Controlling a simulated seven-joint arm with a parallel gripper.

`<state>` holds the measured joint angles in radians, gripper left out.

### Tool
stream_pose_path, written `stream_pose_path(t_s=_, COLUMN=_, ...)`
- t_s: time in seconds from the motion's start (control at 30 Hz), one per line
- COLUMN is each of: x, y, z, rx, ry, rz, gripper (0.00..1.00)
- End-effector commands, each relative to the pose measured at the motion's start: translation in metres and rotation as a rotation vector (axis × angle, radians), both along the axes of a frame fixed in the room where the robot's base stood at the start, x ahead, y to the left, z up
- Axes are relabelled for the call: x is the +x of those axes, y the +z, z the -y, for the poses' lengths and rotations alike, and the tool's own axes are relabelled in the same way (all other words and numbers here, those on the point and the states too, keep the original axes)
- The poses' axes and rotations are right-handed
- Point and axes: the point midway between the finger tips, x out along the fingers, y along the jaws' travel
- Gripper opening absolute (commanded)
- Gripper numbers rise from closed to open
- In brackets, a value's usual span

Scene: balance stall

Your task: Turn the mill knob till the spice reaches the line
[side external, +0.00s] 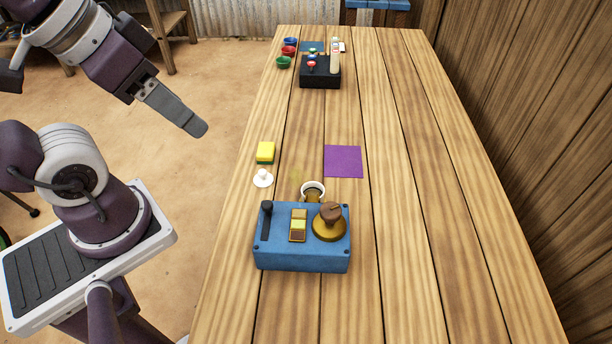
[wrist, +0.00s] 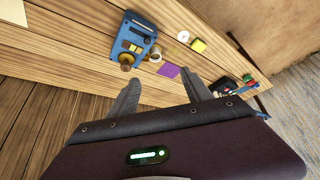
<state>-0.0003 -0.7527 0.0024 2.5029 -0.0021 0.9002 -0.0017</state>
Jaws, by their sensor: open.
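A blue box (side external: 300,262) stands on the plank table, carrying a brown knob (side external: 331,211) on a round brass base at its right. The knob (wrist: 126,58) also shows in the wrist view. A small white-rimmed cup (side external: 312,187) stands just behind the box, with something brown at it. I cannot make out a fill line or the spice level. My gripper (side external: 197,130) is in the air left of the table, well away from the box. The wrist view shows its two fingers (wrist: 165,82) spread apart with nothing between them.
A purple square (side external: 343,161), a yellow-green sponge (side external: 265,152) and a white knobbed lid (side external: 263,178) lie behind the box. A black box (side external: 320,73) and several coloured bowls (side external: 289,49) stand at the far end. The table's right side is clear, beside a wooden wall.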

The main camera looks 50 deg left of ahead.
Motion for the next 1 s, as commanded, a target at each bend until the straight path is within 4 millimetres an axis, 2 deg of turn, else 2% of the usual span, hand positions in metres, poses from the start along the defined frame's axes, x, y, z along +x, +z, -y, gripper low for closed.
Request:
stream_pose_path(t_s=0.37, x=0.005, y=0.002, z=0.002, rx=-0.009, ry=0.003, rz=-0.018, gripper=0.57)
stream_pose_path(t_s=0.47, x=0.028, y=0.006, z=0.011, rx=-0.064, ry=0.039, rz=-0.117, gripper=0.57)
stream_pose_path(t_s=0.57, x=0.071, y=0.002, z=0.031, rx=-0.144, ry=0.115, rz=-0.281, gripper=0.57)
stream_pose_path(t_s=0.67, x=0.116, y=-0.020, z=0.055, rx=-0.201, ry=0.210, rz=-0.455, gripper=0.57)
stream_pose_path(t_s=0.7, x=0.132, y=-0.034, z=0.065, rx=-0.217, ry=0.250, rz=-0.523, gripper=0.57)
stream_pose_path(t_s=0.8, x=0.164, y=-0.074, z=0.090, rx=-0.235, ry=0.346, rz=-0.676, gripper=0.57)
stream_pose_path(t_s=0.9, x=0.181, y=-0.112, z=0.108, rx=-0.235, ry=0.421, rz=-0.784, gripper=0.57)
stream_pose_path(t_s=1.0, x=0.188, y=-0.136, z=0.118, rx=-0.231, ry=0.468, rz=-0.844, gripper=0.57)
